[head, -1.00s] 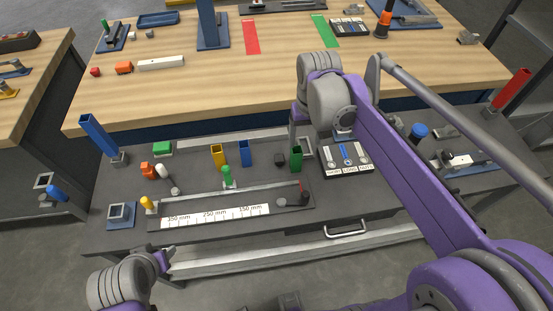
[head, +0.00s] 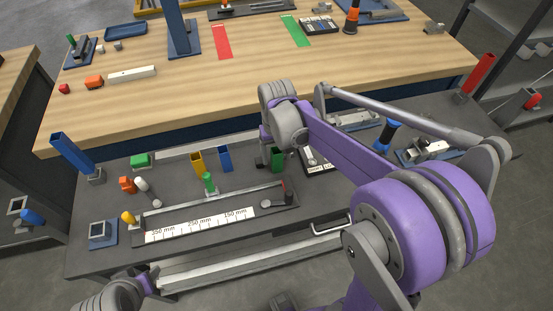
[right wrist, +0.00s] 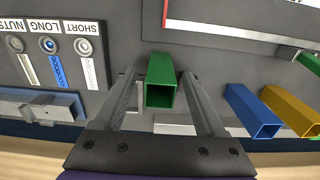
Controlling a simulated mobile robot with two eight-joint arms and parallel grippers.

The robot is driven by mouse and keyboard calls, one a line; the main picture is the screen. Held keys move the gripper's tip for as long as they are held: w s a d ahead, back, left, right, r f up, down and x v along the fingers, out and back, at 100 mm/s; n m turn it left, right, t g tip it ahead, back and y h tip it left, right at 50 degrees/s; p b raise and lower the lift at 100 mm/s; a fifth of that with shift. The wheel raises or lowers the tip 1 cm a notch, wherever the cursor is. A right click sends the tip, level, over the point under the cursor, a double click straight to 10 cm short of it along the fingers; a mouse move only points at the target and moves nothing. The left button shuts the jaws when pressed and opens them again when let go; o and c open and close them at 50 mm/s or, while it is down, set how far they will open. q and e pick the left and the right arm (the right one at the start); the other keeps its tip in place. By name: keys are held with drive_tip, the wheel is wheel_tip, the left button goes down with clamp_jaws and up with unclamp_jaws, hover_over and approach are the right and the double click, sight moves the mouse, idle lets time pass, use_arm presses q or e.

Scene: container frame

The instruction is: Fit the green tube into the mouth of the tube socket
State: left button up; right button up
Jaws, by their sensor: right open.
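The green tube (head: 277,159) stands upright on the grey lower bench, right of the blue and yellow tubes. In the right wrist view the green tube (right wrist: 160,94) shows its square open end. My right gripper (right wrist: 158,76) is open, with a finger on each side of the tube and a visible gap on both sides. In the head view my right gripper (head: 266,156) is mostly hidden by its own arm. A grey square socket (head: 101,232) on a blue base, likely the tube socket, sits at the bench's front left. My left gripper (head: 152,281) is low left; its jaw opening is unclear.
A yellow tube (head: 197,163) and a blue tube (head: 225,158) stand left of the green one. A ruler fixture (head: 215,217) with a green knob lies in front. A labelled tray (right wrist: 50,50) is close to my right gripper. A tall blue tube (head: 72,153) leans at the left.

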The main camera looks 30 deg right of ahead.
drive_tip(key=shift+f, duration=0.6)
clamp_jaws()
drive_tip(key=shift+r, duration=0.1)
